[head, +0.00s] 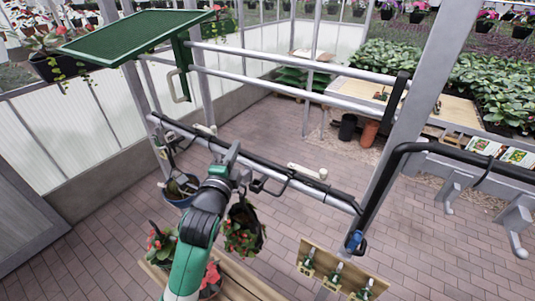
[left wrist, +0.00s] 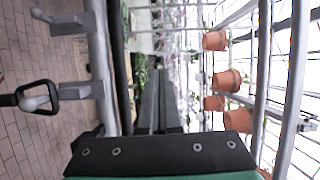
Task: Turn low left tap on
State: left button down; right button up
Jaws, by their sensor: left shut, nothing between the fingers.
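Several small taps with green parts are mounted on a wooden board in the lower right of the head view. The leftmost tap (head: 308,262) is on the board's upper left end, with a middle tap (head: 335,273) and a right tap (head: 366,289) beside it. My left gripper (head: 233,150) is up by the black hose and rail, left of and well apart from the taps. In the left wrist view its long grey fingers (left wrist: 160,80) are together with nothing between them. No tap can be made out in that view. My right gripper is not in view.
A blue-handled fitting (head: 355,240) is on the post above the board. A hanging plant (head: 243,230) and potted red flowers (head: 162,244) are close to my left arm. Metal rails (head: 300,95) cross behind. Terracotta pots (left wrist: 227,80) show in the left wrist view.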

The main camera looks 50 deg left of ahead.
aim_at(221, 143)
pick_arm(q)
jog(key=shift+n+g+y, duration=0.3)
jog(key=w+a, duration=0.1)
jog(key=a, duration=0.2)
jog(key=w+a+f+p, duration=0.1)
jog(key=a, duration=0.3)
jog(key=w+a+p, duration=0.1)
jog(key=a, duration=0.3)
jog(key=shift+a+f, duration=0.15)
jog(key=shift+s+a, duration=0.2)
jog(key=shift+s, duration=0.25)
jog(key=shift+s+f, duration=0.1)
jog(key=shift+f, duration=0.05)
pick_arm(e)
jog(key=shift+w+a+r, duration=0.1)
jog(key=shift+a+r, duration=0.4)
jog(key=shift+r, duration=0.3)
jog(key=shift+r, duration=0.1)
pick_arm(q)
jog(key=shift+s+d+p, duration=0.1)
jog(key=shift+s+p, duration=0.2)
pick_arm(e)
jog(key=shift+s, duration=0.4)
